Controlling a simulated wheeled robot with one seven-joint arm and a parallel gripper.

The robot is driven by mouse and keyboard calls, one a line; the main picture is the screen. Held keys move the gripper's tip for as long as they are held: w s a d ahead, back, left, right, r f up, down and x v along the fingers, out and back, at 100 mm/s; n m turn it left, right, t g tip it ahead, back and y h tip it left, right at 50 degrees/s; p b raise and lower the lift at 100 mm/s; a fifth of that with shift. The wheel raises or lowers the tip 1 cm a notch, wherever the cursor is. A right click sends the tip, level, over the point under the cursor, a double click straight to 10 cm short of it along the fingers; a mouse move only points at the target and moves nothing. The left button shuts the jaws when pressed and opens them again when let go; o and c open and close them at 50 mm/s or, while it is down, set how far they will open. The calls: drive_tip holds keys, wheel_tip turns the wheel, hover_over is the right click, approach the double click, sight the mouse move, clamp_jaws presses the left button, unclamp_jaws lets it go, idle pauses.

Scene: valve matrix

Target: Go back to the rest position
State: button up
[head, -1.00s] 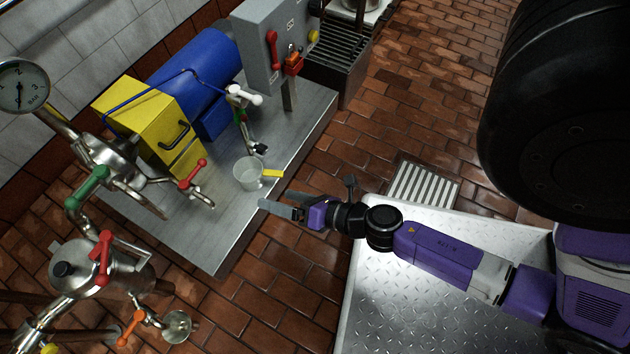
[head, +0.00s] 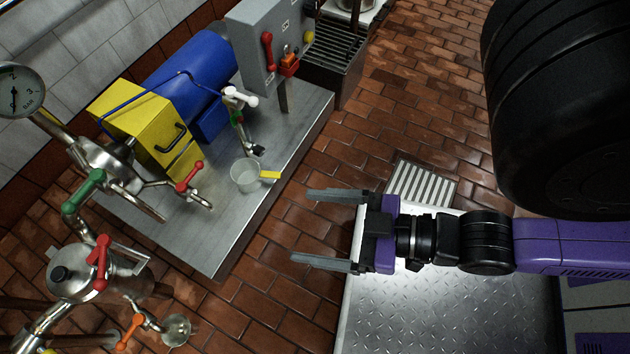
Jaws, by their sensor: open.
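My gripper (head: 312,227) is open and empty, its two grey fingers pointing left and spread apart. It hangs over the brick floor and the left edge of a metal tread plate, to the right of the steel skid. A clear cup with a yellow handle (head: 245,177) stands on the skid, up and left of my gripper and apart from it. My purple and black arm reaches in from the right.
The steel skid (head: 225,235) carries a blue motor (head: 190,75), a yellow guard (head: 140,120), a grey switch box (head: 268,45) and pipework with red and green valve handles. A floor drain (head: 422,186) lies above my arm. Brick floor is clear between skid and gripper.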

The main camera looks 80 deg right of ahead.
drive_tip(key=shift+r, duration=0.15)
wheel_tip(320, 180, up, 34)
drive_tip(key=p, duration=3.4)
drive_tip(key=shift+f, duration=0.2)
